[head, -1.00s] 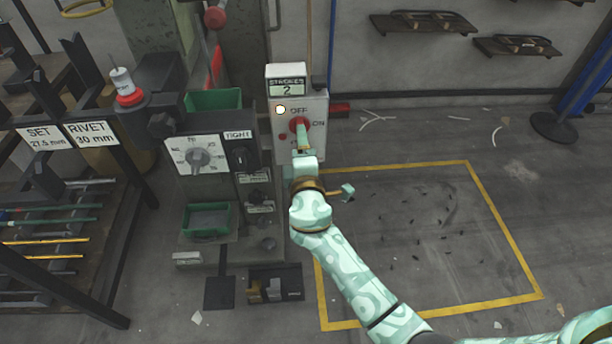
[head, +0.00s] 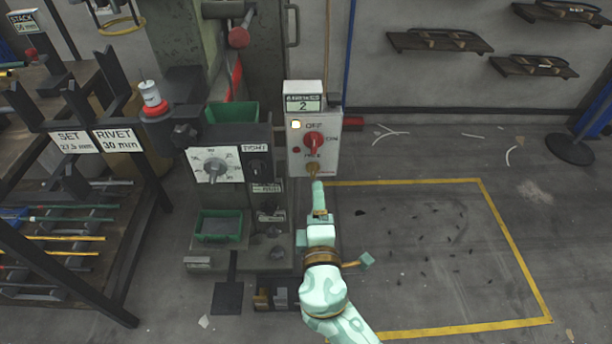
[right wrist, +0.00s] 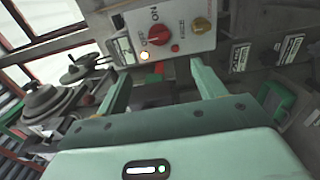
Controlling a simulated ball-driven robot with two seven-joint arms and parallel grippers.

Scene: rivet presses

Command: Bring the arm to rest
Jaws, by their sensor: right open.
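My right gripper (head: 319,190) hangs in front of and just below the grey control box (head: 296,160). In the right wrist view, the right gripper (right wrist: 160,84) has its two fingers wide apart with nothing between them. The box's red knob (head: 313,141) and the brass knob (head: 313,169) below it are both uncovered. The red knob (right wrist: 158,35) and brass knob (right wrist: 201,27) also show beyond the fingers in the wrist view. A lamp (head: 295,124) on the box is lit, and the counter above reads 2. My left gripper is not in view.
The rivet press with its white dial (head: 215,166) and green trays (head: 219,226) stands left of my right arm. A rack of rods (head: 60,238) is further left. Yellow-lined floor (head: 440,250) on the right is open, with small dark scraps.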

